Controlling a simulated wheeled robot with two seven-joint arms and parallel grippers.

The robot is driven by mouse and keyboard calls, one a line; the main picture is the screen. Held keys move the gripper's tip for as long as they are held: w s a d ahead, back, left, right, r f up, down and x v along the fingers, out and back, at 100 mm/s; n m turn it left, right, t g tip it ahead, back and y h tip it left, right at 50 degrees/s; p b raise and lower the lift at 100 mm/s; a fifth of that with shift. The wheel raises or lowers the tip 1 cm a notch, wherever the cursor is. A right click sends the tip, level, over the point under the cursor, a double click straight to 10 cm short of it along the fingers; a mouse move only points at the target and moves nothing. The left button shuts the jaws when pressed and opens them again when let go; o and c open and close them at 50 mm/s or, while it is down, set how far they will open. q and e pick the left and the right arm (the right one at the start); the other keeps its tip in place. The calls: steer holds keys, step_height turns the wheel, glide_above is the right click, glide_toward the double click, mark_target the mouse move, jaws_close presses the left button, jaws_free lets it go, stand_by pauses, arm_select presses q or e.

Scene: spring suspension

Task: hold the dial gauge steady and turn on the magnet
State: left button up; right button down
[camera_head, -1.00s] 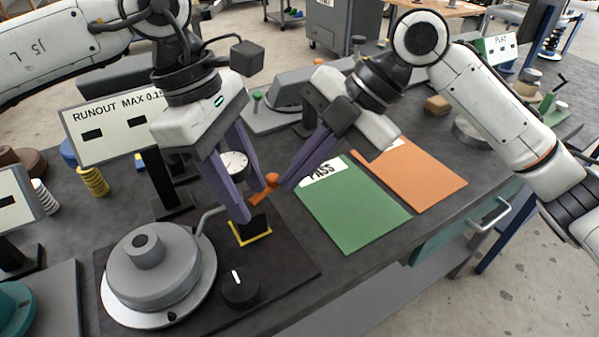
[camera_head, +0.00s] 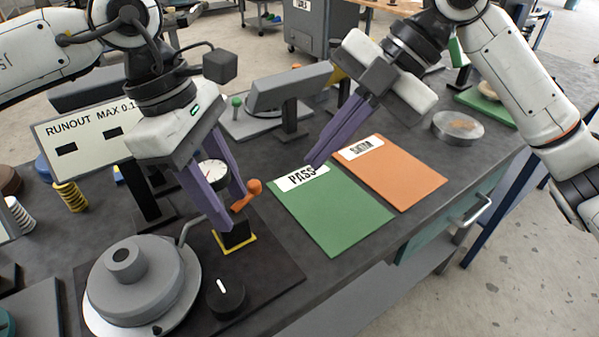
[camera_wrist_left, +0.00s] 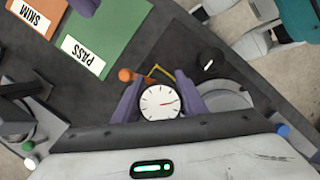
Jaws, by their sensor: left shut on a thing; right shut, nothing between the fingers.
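The round white dial gauge (camera_head: 213,172) is upright between the purple fingers of my left gripper (camera_head: 226,207), which is shut on it. The gauge is above the black magnet base (camera_head: 236,234), which sits inside a yellow corner outline (camera_head: 233,248). An orange lever (camera_head: 250,190) sticks up and right from the base, and its knob (camera_wrist_left: 126,75) shows beside one finger. My right gripper (camera_head: 312,163) is shut and empty above the upper edge of the green PASS mat, apart from the lever.
A grey round part on a turntable (camera_head: 138,277) and a black knob with a white mark (camera_head: 225,297) stand in front. The green mat (camera_head: 335,215) and orange mat (camera_head: 400,175) lie clear at right. A RUNOUT sign (camera_head: 90,135) stands behind at left.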

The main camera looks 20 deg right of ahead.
steer(key=shift+w+v, duration=0.2)
steer(key=shift+v, duration=0.85)
steer(key=shift+w+v, duration=0.15)
steer(key=shift+v, duration=0.9)
arm_select(q)
steer(key=o, duration=1.4)
steer(key=shift+o, duration=0.2)
steer(key=shift+r, duration=0.15)
